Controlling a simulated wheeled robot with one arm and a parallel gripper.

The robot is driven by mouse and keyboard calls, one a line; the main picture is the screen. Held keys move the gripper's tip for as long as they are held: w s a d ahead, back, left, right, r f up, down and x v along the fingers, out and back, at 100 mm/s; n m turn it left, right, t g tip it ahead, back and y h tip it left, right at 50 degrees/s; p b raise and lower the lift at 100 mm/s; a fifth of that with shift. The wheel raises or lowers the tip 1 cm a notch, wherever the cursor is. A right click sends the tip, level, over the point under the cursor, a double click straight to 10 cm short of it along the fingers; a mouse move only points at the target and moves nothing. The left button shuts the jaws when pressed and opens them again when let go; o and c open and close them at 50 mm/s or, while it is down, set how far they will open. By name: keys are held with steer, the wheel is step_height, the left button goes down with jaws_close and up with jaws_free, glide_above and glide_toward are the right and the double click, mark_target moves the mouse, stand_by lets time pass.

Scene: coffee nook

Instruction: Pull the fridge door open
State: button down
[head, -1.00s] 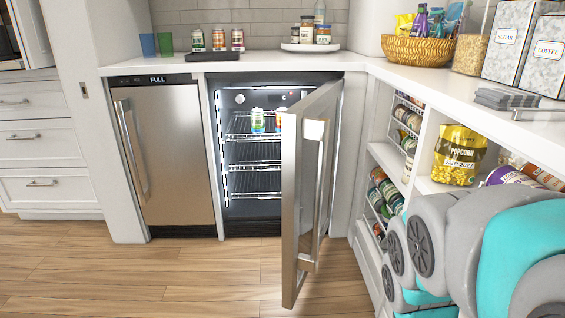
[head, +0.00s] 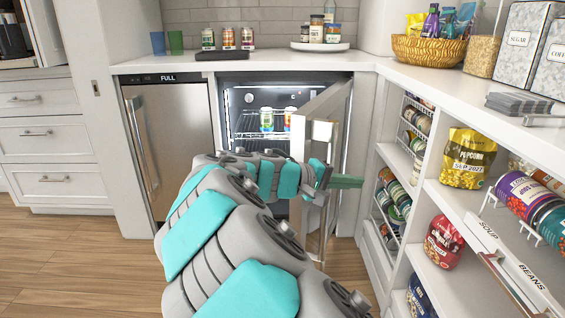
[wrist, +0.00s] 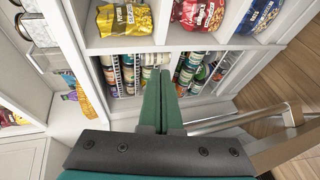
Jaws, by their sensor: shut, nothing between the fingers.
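The fridge door (head: 318,130) stands partly open, swung out with its hinge side at the right. Its bar handle (wrist: 235,118) shows in the wrist view to the right of my gripper, apart from the fingers. The fridge interior (head: 240,100) shows wire racks and two cans. My gripper (head: 347,181) is in front of the door's handle side, pointing right toward the shelves. Its green fingers are together and empty, as the wrist view (wrist: 163,100) also shows.
A second steel appliance (head: 172,145) marked FULL stands shut at left. Open shelves with a popcorn bag (head: 467,158), cans and jars line the right side. The counter (head: 270,62) runs above. Wooden floor (head: 65,250) is clear at left.

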steer(key=w+a+f+n+t+y, duration=0.1)
steer(key=w+a+n+t, duration=0.15)
steer(key=a, duration=0.65)
steer(key=w+a+f+n+t+y, duration=0.1)
steer(key=w+a+n+t, duration=0.15)
steer(key=a, duration=0.55)
steer(key=w+a+n+t+y, duration=0.1)
steer(key=a+t, duration=0.3)
steer(key=a, duration=0.5)
steer(key=w+d+p, duration=0.1)
steer(key=w+d, duration=0.5)
steer(key=d, duration=0.3)
steer(key=shift+w+d+f, duration=0.25)
steer(key=shift+w+d, duration=0.1)
steer(key=shift+w, duration=0.05)
